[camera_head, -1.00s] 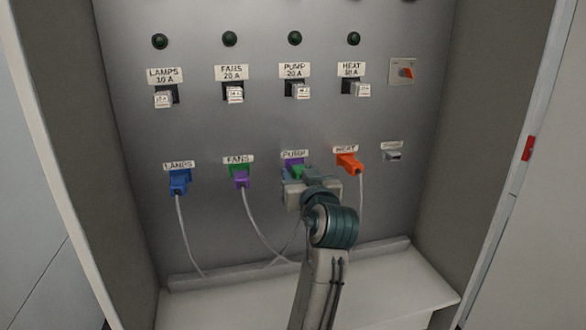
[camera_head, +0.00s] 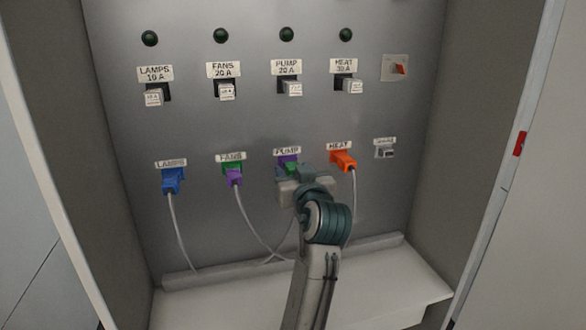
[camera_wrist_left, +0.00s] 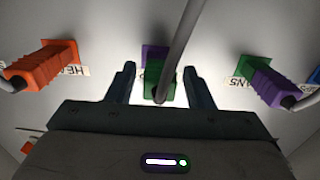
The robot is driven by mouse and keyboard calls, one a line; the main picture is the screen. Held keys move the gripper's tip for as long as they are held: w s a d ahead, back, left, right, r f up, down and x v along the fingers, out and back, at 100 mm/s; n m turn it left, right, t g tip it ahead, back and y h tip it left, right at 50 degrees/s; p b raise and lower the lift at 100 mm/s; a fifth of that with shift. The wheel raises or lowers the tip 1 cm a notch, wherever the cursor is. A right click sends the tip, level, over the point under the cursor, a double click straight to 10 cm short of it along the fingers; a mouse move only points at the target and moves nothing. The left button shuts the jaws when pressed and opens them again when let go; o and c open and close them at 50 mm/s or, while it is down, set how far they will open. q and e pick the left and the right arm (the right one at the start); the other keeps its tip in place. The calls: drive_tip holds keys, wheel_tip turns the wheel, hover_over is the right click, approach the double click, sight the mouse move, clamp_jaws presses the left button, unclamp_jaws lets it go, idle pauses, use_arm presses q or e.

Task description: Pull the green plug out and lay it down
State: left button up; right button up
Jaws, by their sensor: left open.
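The green plug (camera_head: 291,169) sits in the purple socket (camera_head: 285,158) under the PUMP label, partly hidden by my gripper. In the left wrist view the green plug (camera_wrist_left: 152,87) shows with a grey cable (camera_wrist_left: 182,40) running from it. My left gripper (camera_wrist_left: 158,72) is open, with one finger on each side of the plug and a visible gap at both sides. In the head view my left gripper (camera_head: 294,176) is in front of the PUMP socket. My right gripper is not in view.
The orange HEAT plug (camera_head: 344,160) is close on the right. The purple plug (camera_head: 234,177) in the green FANS socket and the blue LAMPS plug (camera_head: 172,181) are on the left. Cables hang below. A pale shelf (camera_head: 395,288) at the cabinet's bottom has free room.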

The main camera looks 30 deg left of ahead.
use_arm(q)
drive_tip(key=c, duration=0.7)
drive_tip(key=shift+c, duration=0.2)
